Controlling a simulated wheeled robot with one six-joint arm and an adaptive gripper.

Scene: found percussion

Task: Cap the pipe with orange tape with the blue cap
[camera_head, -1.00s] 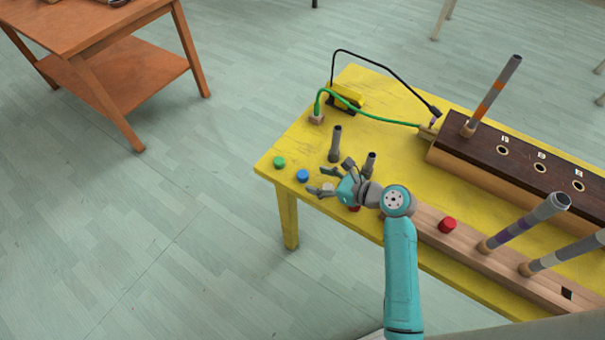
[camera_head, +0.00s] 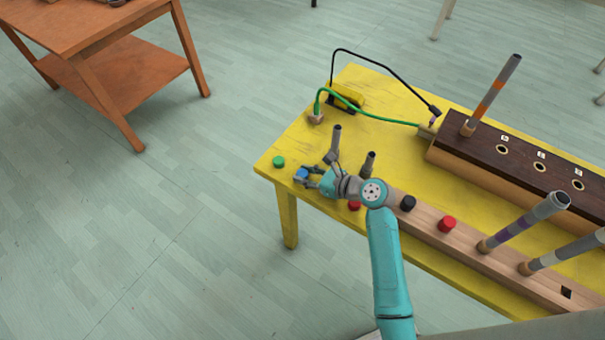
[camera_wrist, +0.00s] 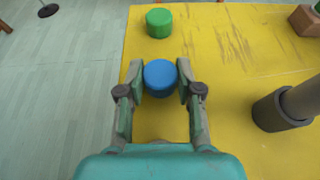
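The blue cap (camera_wrist: 160,76) lies on the yellow table near its left corner; in the head view the blue cap (camera_head: 302,173) is partly covered by my fingers. My gripper (camera_wrist: 160,84) has one finger on each side of the cap. The fingers are apart, and narrow gaps seem to show between their tips and the cap. My gripper also shows in the head view (camera_head: 306,177), low over the table. The pipe with orange tape (camera_head: 490,95) stands upright, slightly tilted, in the dark-topped wooden block (camera_head: 520,145). Its top end looks uncapped.
A green cap (camera_head: 279,162) lies just beyond the blue one. Short grey pipes (camera_head: 336,138) stand near my wrist. Cables cross the table's back.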

